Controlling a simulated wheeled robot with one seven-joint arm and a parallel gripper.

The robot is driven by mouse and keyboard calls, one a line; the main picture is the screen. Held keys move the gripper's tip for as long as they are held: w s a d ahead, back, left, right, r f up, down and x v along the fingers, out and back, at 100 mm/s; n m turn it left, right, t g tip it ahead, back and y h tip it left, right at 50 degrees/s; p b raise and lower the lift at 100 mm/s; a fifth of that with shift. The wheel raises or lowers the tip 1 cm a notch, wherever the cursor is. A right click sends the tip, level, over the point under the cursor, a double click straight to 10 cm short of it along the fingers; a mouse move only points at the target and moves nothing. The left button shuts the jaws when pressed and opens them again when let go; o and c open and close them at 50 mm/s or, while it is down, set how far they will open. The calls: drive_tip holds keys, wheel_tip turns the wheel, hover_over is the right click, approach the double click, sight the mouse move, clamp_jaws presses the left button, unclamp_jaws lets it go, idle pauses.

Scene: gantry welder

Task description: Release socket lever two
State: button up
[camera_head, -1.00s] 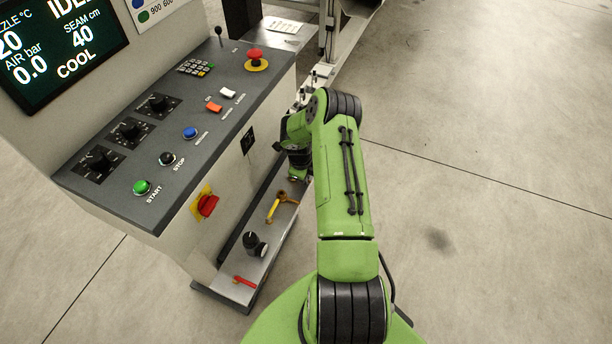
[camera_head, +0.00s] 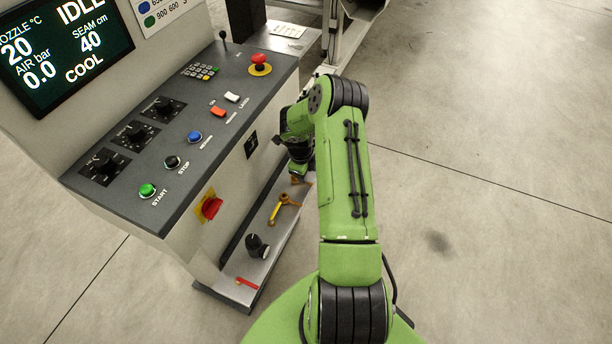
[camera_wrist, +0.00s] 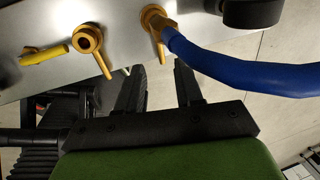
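No number shows, so I cannot tell which is lever two. My gripper (camera_wrist: 158,80) is open, its black fingers apart below the right lever, with nothing seen between them. In the head view a yellow-handled lever (camera_head: 283,207) lies on the low shelf; my gripper end is mostly hidden by my arm.
The control console (camera_head: 175,130) stands left of my arm, with a red rotary switch (camera_head: 211,208) on its side. A black knob (camera_head: 257,245) and red lever (camera_head: 246,283) sit on the shelf (camera_head: 228,268). Open floor lies to the right.

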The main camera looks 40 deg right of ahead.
wheel_tip(320, 180, up, 10)
drive_tip(key=a+p, duration=0.1)
drive_tip(key=a, duration=0.1)
drive_tip(key=shift+s+p, duration=0.35)
drive_tip(key=shift+s, duration=0.05)
